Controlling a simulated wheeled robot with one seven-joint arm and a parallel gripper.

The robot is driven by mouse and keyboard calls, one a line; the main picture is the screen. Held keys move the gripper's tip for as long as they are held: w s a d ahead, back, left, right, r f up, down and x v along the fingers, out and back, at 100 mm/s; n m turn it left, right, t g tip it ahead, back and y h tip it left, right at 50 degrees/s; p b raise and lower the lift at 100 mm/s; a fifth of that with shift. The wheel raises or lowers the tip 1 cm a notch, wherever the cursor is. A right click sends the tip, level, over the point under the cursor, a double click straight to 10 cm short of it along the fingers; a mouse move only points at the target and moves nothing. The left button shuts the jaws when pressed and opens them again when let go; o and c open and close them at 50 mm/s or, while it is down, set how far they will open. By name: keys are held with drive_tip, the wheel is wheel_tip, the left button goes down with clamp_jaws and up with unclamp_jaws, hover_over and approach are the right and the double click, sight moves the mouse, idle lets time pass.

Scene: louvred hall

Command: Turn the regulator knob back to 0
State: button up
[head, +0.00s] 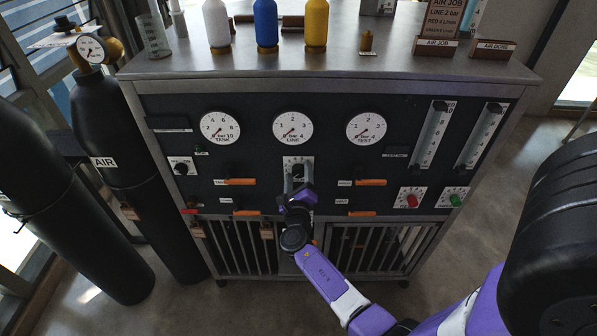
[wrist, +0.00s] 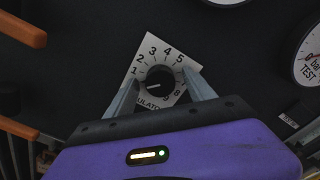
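The regulator knob (wrist: 158,80) is round and black on a white tilted dial plate (wrist: 151,44) with numbers around it, seen in the wrist view. A pale mark on the knob points left and slightly down, below the 1; the 0 is hidden, apparently behind the left finger. My gripper (wrist: 160,84) is open, with one finger on each side of the knob and a small gap showing on both sides. How deep the fingertips reach cannot be told. In the head view, my gripper (head: 297,178) covers the knob and most of the plate (head: 297,160).
Tank (head: 220,128), line (head: 292,128) and test (head: 366,128) gauges sit above. Orange-handled valves (head: 240,182) flank the knob. Red (head: 411,200) and green (head: 455,200) knobs are at right. Bottles (head: 266,25) stand on top; black cylinders (head: 120,150) stand left.

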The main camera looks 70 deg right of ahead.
drive_tip(key=shift+a, duration=0.1)
drive_tip(key=v, duration=0.6)
drive_tip(key=shift+s+a, duration=0.15)
drive_tip(key=shift+a, duration=0.2)
drive_tip(key=b+v, duration=0.1)
drive_tip(key=v, duration=0.7)
